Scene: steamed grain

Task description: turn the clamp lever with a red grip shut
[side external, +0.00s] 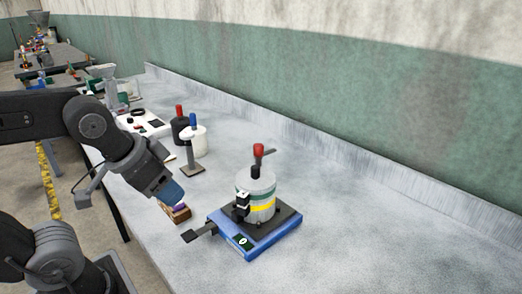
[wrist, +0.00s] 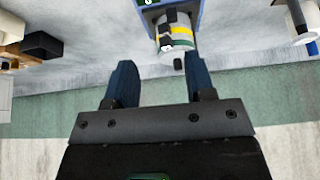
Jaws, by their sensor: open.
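The clamp lever's red grip (side external: 258,150) stands up above a grey-white canister (side external: 258,185) with green and yellow bands. The canister sits on a black plate on a blue scale-like base (side external: 246,248). In the wrist view the canister (wrist: 173,36) is near the top, beyond my fingertips; the red grip cannot be made out there. My gripper (side external: 172,193) is left of the canister, apart from it, with blue fingers. In the wrist view its fingers (wrist: 160,78) are spread with nothing between them.
A small brown block with a purple top (side external: 178,212) lies just below my gripper. A small stand (side external: 192,168), a blue-topped white bottle (side external: 199,143) and a red-topped black bottle (side external: 180,132) stand farther back. The bench right of the base is clear, up to the raised back edge.

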